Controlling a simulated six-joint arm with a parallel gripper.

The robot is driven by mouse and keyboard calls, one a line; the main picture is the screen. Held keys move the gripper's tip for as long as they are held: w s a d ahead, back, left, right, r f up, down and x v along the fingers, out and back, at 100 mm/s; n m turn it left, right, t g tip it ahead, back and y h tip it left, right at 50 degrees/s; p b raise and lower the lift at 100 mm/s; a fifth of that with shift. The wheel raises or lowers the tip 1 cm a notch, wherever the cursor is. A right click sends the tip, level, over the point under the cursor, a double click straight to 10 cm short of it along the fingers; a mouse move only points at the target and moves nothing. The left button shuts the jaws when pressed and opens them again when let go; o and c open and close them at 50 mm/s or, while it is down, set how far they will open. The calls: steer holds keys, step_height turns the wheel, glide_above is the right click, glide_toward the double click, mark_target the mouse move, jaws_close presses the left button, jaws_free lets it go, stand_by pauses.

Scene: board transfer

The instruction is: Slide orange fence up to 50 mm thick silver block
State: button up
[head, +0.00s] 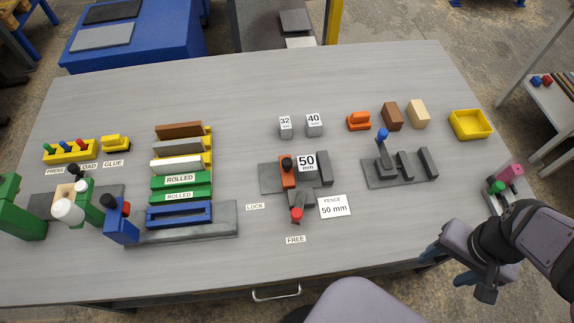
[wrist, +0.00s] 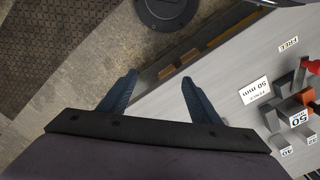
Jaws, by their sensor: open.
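The orange fence (head: 287,173) with a black knob stands on a dark grey base plate (head: 268,181) near the table's middle. The silver block labelled 50 mm (head: 306,172) sits just right of the fence, with a dark grey upright (head: 325,169) at its right. Whether fence and block touch, I cannot tell. A red-knobbed lever (head: 296,214) points to the front, near the FREE label (head: 295,240). My gripper (head: 452,268) is open and empty at the table's front right edge, far from the fence. In the wrist view my gripper (wrist: 158,82) shows both fingers apart.
Blocks marked 32 (head: 285,128) and 40 (head: 314,126) stand behind the fixture. A FENCE 50 mm card (head: 334,206) lies to its right. A blue-knobbed fixture (head: 400,168) stands further right, a yellow tray (head: 470,124) behind right. The table's front right is mostly clear.

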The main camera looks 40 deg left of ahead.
steer(key=shift+a, duration=0.1)
steer(key=c, duration=0.9)
steer(key=shift+w+a, duration=0.2)
steer(key=shift+w, duration=0.05)
steer(key=c, duration=0.5)
steer(key=w+a+n, duration=0.1)
steer(key=a, duration=0.2)
steer(key=w+a+n+h, duration=0.1)
steer(key=w+a, duration=0.1)
steer(key=a, duration=0.2)
steer(key=w+a+n+b, duration=0.1)
steer(key=a+n, duration=0.1)
steer(key=a, duration=0.1)
steer(key=shift+w+a+r+t+h, duration=0.15)
steer(key=shift+w+r+t+h, duration=0.15)
steer(key=shift+w+t+h, duration=0.1)
jaws_close()
steer(key=s+a+r+n+t+b, duration=0.1)
steer(key=s+a+n+t, duration=0.1)
steer(key=a, duration=1)
steer(key=s+a+r+n+t+b, duration=0.1)
steer(key=s+a+n+t, duration=0.15)
steer(key=a, duration=0.85)
steer(key=s+a+n+t+y, duration=0.2)
steer(key=s+a+y, duration=0.1)
steer(key=s+a, duration=0.8)
steer(key=shift+a+r, duration=0.3)
steer(key=shift+r, duration=0.15)
